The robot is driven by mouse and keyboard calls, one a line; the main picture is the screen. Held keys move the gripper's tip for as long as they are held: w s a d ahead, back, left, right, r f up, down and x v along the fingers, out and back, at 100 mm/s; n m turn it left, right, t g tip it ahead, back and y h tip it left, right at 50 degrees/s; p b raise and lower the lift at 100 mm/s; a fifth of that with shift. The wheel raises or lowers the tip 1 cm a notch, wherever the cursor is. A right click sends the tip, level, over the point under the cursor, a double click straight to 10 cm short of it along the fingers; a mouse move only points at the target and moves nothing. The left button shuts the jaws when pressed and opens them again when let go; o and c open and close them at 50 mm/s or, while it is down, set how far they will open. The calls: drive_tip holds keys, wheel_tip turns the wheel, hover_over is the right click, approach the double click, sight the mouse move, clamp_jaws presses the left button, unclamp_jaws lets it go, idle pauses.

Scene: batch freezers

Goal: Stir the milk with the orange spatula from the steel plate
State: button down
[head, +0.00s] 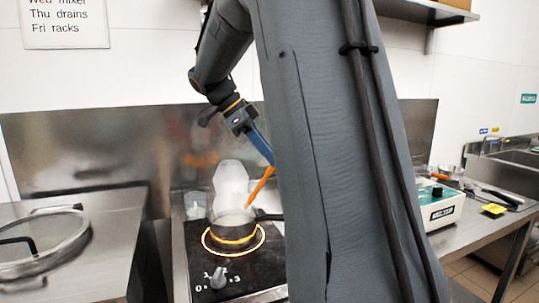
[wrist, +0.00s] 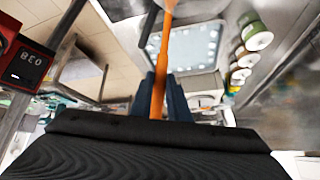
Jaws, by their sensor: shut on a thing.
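My gripper (head: 268,157) has blue fingers and is shut on the orange spatula (head: 260,186), which slants down and left from it. In the wrist view, the spatula (wrist: 158,92) runs between my blue fingers (wrist: 163,82). A small dark-handled pot (head: 232,234) stands on a black hob with a glowing orange ring. Pale milk (head: 232,219) shows inside the pot. The spatula's lower end is at the pot's opening; I cannot tell whether it touches the milk. I cannot make out the steel plate.
A round glass lid (head: 50,245) lies on the left counter. A white-and-green device (head: 440,205) stands on the right counter.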

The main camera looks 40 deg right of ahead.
drive_tip(key=shift+r+p, duration=1.35)
drive_tip(key=shift+r, duration=1.15)
drive_tip(key=shift+s, duration=0.15)
